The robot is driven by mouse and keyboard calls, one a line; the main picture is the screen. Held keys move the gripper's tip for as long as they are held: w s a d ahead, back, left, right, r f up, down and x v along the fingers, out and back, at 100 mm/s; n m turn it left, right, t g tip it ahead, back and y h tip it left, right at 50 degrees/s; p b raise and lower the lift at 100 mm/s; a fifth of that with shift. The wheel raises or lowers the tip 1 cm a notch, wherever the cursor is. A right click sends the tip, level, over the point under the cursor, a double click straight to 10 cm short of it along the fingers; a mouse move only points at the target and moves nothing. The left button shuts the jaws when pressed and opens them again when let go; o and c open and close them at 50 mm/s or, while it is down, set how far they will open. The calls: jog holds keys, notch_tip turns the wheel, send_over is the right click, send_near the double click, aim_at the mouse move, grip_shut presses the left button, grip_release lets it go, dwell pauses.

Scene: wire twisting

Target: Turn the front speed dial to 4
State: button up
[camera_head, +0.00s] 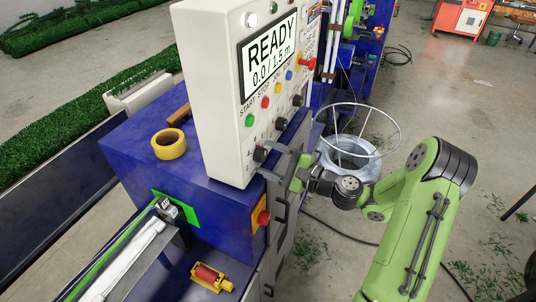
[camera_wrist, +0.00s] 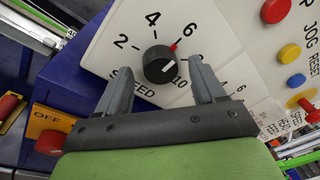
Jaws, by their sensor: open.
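The front speed dial (camera_wrist: 157,66) is a black round knob on the white panel, marked SPEED, with numbers 2 to 10 around it. A red mark at its rim points toward the 6, and a short white line shows on the knob's face. In the head view the dial (camera_head: 259,154) is the lowest, nearest black knob on the white control box (camera_head: 212,75). My gripper (camera_wrist: 163,72) is open in front of the panel, its two fingers on either side of the dial in the picture. I cannot tell whether they touch it. My gripper also shows in the head view (camera_head: 272,164).
Two more black knobs (camera_head: 280,124) sit farther along the panel. The screen (camera_head: 268,55) reads READY, 0.0 / 1.5 m. A red button on an orange OFF plate (camera_head: 259,217) sits below. Tape (camera_head: 169,144) lies on the blue housing. A wire coil (camera_head: 350,160) stands behind my arm.

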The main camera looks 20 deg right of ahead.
jog(key=shift+w+a, duration=0.4)
jog(key=c, duration=1.1)
jog(key=shift+o, duration=0.2)
jog(key=shift+f+b, duration=0.1)
jog(key=shift+b, duration=0.25)
